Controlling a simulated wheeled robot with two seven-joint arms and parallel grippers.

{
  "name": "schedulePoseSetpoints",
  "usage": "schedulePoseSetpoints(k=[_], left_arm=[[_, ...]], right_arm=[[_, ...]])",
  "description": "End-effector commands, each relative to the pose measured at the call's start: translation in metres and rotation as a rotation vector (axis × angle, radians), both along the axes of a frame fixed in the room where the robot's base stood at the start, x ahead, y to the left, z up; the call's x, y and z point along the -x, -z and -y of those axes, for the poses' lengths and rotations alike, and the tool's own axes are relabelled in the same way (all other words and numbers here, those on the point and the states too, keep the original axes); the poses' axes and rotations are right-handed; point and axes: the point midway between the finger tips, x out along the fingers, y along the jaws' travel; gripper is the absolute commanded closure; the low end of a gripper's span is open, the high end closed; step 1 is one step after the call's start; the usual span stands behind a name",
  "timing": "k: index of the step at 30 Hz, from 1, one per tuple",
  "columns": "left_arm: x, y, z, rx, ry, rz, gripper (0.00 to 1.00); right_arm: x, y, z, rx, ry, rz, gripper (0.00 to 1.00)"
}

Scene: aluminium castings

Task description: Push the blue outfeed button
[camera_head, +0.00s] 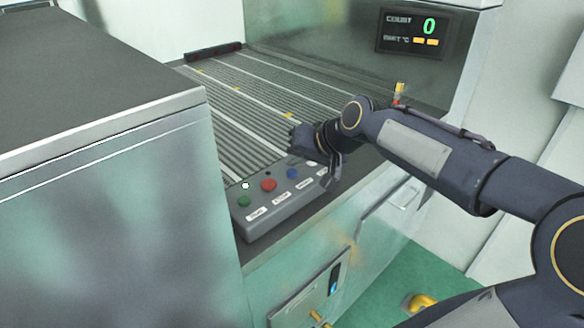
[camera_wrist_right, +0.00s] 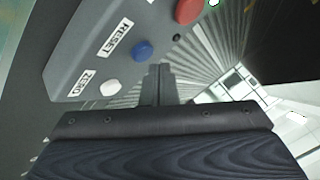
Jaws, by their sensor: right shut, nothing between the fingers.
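The grey button box (camera_head: 270,213) lies along the front edge of the machine. It carries a green button (camera_head: 243,201), a red button (camera_head: 268,185) and a blue button (camera_head: 292,173), each with a white label. In the right wrist view the blue button (camera_wrist_right: 142,51) is beside a RESET label, and a white button (camera_wrist_right: 110,87) is beside a ZERO label. My right gripper (camera_head: 297,140) is shut and empty, above the conveyor side of the box and apart from the blue button. Its fingers (camera_wrist_right: 157,82) show to the right of that button. My left gripper is out of view.
The ribbed conveyor (camera_head: 250,105) runs behind the box. A large grey-topped cabinet (camera_head: 90,90) blocks the left. A display (camera_head: 420,32) reads COUNT 0. A lower front panel (camera_head: 308,300) has a small blue light or button and a yellow part.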

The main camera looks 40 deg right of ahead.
Motion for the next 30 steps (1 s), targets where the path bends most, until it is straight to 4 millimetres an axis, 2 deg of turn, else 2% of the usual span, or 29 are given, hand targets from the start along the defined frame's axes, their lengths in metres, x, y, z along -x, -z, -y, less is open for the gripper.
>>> schedulePoseSetpoints(k=[11,24,30], left_arm=[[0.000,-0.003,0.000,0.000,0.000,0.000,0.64],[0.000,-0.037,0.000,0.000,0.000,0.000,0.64],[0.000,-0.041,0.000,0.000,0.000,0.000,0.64]], right_arm=[[0.000,-0.004,0.000,0.000,0.000,0.001,1.00],[0.000,-0.046,0.000,0.000,0.001,0.003,1.00],[0.000,-0.051,0.000,0.000,0.001,0.001,1.00]])
